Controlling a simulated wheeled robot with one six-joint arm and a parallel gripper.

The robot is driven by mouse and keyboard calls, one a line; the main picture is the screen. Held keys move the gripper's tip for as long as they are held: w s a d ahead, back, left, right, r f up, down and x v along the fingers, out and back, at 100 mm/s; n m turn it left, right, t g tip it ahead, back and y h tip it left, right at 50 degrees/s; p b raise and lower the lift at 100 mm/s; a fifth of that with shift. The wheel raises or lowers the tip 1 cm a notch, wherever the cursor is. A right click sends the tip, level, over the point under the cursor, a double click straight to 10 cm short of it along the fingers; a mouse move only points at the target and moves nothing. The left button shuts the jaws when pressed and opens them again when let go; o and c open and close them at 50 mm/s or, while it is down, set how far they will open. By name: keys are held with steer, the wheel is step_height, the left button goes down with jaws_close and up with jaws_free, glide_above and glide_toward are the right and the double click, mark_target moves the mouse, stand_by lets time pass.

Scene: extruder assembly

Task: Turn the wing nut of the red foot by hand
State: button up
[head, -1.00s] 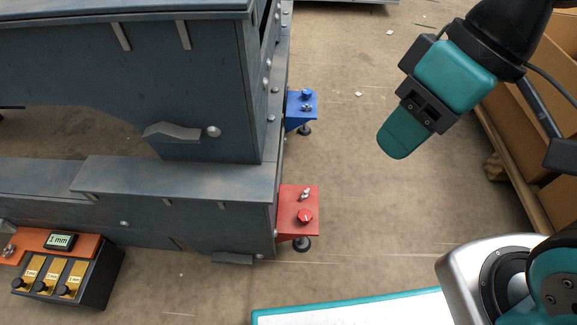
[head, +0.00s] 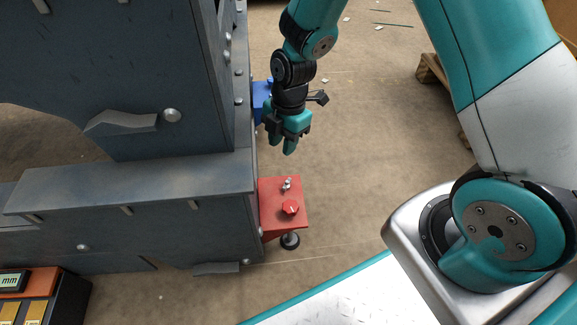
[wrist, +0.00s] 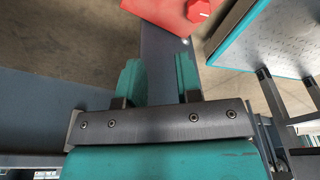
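The red foot (head: 270,216) is a red bracket on the side of the grey machine frame, with a round pad under it. The small metallic wing nut (head: 287,184) stands on its top plate, behind a red knob (head: 291,207). My gripper (head: 282,148) points down, above and behind the wing nut in the picture and apart from it. In the wrist view its two teal fingers (wrist: 160,78) are spread with nothing between them. The red plate (wrist: 160,10) and red knob (wrist: 198,10) show at the top edge there; the wing nut is not visible.
The blue foot (head: 261,88) is partly hidden behind my gripper. The grey machine frame (head: 130,185) stands close on the left. A box with yellow panels (head: 38,308) sits at bottom left.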

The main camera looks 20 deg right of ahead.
mark_target(287, 183)
steer(key=f+n, duration=0.1)
steer(key=f, duration=0.1)
steer(key=d+f+n+b, duration=0.1)
steer(key=f, duration=0.2)
steer(key=f+n, duration=0.1)
steer(key=f, duration=0.2)
steer(key=shift+w+d+f, duration=0.15)
steer(key=shift+d, duration=0.2)
steer(key=f+b, duration=0.5)
steer(key=a+f+b, duration=0.1)
steer(key=f+b, duration=0.1)
steer(key=b, duration=0.1)
steer(key=shift+s+f, duration=0.2)
steer(key=shift+s, duration=0.15)
steer(key=shift+r+p, duration=0.25)
steer(key=shift+p, duration=0.05)
steer(key=shift+f, duration=0.1)
jaws_close()
